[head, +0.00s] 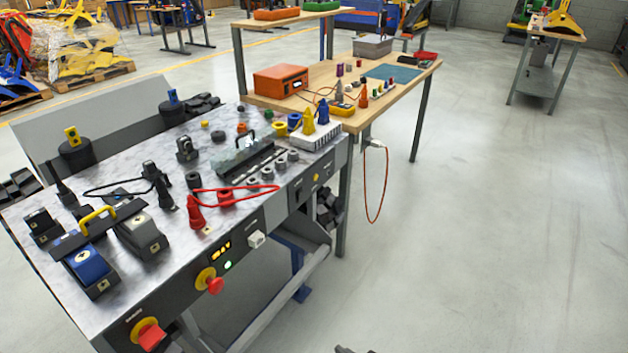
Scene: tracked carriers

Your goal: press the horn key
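A control console (170,262) with a marbled top fills the left half of the head view. On it are a blue rocker key (88,262) and a grey rocker key (140,235), under a dark bar with a yellow handle (97,217). Both keys carry small pale symbols, too small to read. A white key (256,239) and a small yellow button (316,178) sit on the front face. I cannot tell which control is the horn key. Neither gripper can be made out. A small dark shape shows at the bottom edge, too cut off to identify.
Red mushroom buttons (150,335) stick out from the console front. Black levers, a red cable loop (235,189) and several plugs crowd its top. A wooden bench (342,92) with an orange box (281,80) stands behind. The floor to the right (480,230) is clear.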

